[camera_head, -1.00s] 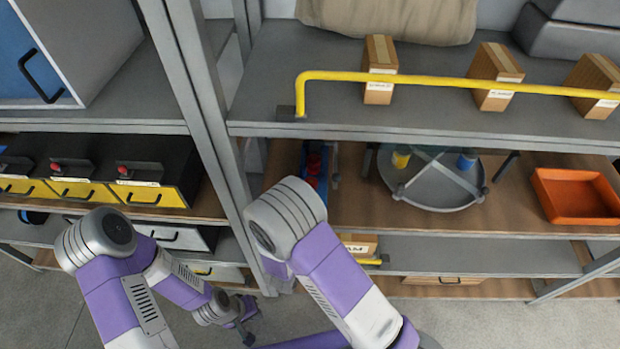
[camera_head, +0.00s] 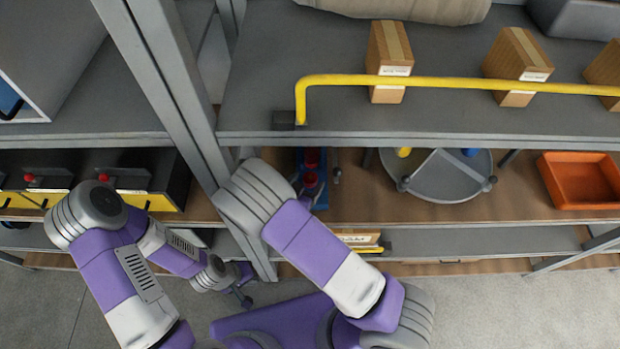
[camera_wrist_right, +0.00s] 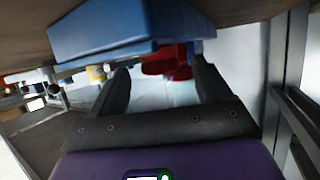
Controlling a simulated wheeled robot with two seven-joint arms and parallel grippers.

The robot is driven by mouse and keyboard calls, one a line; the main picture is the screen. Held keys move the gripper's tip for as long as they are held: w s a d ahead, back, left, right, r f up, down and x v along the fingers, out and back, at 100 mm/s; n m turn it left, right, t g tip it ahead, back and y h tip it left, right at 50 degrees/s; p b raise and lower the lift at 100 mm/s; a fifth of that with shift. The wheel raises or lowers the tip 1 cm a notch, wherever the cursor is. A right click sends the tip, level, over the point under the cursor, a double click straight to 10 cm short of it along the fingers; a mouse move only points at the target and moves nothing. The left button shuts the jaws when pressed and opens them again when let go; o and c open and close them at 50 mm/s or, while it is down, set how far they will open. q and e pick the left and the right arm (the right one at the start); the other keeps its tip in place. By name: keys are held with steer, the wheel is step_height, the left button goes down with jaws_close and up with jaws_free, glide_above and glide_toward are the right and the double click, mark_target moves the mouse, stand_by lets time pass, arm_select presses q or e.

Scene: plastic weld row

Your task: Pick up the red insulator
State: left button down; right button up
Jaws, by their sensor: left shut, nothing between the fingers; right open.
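Two red insulators (camera_head: 312,158) show in the head view on a blue holder (camera_head: 322,192), on the wooden shelf beside the grey post. In the right wrist view red parts (camera_wrist_right: 165,62) hang dark and partly hidden beyond the fingers, beside the blue holder (camera_wrist_right: 130,30). My right gripper (camera_wrist_right: 162,85) is open, its two fingers pointing toward the red parts with a gap between them. My left gripper (camera_head: 243,298) is shut and empty, low in front of the shelves.
A yellow rail (camera_head: 430,82) runs along the upper shelf edge, with cardboard boxes (camera_head: 389,60) behind it. A grey round tray (camera_head: 445,175) and an orange bin (camera_head: 580,181) stand right of the holder. A grey post (camera_head: 165,90) stands left of my right arm.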

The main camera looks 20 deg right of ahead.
mark_target(308, 182)
steer(key=shift+w+d+f, duration=0.25)
steer(key=shift+w+d, duration=0.15)
steer(key=shift+w, duration=0.05)
steer(key=c, duration=1.2)
steer(key=shift+o, duration=0.2)
steer(key=shift+r, duration=0.1)
step_height(308, 182, up, 18)
steer(key=p, duration=0.4)
steer(key=s+d+f+n+t+y+b, duration=0.1)
steer(key=d+f+n+y+b, duration=0.3)
steer(key=b, duration=0.4)
steer(key=shift+f+n+t+y, duration=0.3)
steer(key=shift+t+y, duration=0.2)
steer(key=shift+t, duration=0.3)
